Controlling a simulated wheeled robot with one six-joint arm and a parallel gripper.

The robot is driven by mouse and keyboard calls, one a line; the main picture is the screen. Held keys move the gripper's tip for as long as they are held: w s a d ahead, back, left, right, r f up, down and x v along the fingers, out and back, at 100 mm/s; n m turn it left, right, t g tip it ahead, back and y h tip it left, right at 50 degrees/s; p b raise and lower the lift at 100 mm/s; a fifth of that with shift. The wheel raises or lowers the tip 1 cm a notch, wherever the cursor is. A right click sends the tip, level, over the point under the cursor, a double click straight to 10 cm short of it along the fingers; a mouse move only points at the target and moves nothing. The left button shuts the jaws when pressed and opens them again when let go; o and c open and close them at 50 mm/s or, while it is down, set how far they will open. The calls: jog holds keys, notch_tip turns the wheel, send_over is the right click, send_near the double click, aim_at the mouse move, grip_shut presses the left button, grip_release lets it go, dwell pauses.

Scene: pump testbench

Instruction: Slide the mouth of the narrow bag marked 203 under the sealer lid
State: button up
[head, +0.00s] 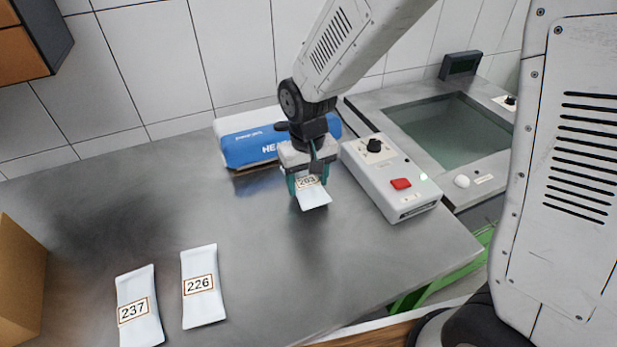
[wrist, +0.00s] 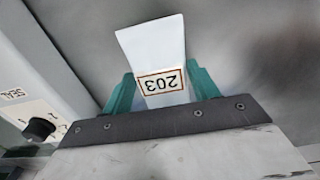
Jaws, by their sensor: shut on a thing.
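The narrow bag marked 203 (head: 314,198) is white with an orange-framed label. My gripper (head: 308,183) is shut on it, with a teal finger on each side. In the wrist view the bag (wrist: 153,48) sticks out past the fingers (wrist: 161,87) and its label reads upside down. The sealer (head: 250,148), with a blue lid and white lettering starting "HEA", stands at the back by the wall. My gripper is in front of it and hides its right part. The bag's free end hangs toward the front, apart from the lid.
A white control box (head: 390,180) with a black knob and red button stands just right of my gripper. Bags marked 237 (head: 139,308) and 226 (head: 202,287) lie at the front left. A cardboard box (head: 18,280) stands at the left edge. The middle of the metal bench is clear.

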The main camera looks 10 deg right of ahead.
jog(key=shift+w+f, duration=0.3)
jog(key=shift+w, duration=0.05)
jog(key=shift+w+a, duration=0.2)
jog(key=shift+w, duration=0.65)
jog(key=shift+w+a, duration=0.15)
jog(key=shift+w, duration=0.65)
jog(key=shift+w+a, duration=0.2)
jog(key=shift+w, duration=0.65)
jog(key=o, duration=1.3)
jog(key=shift+r, duration=0.15)
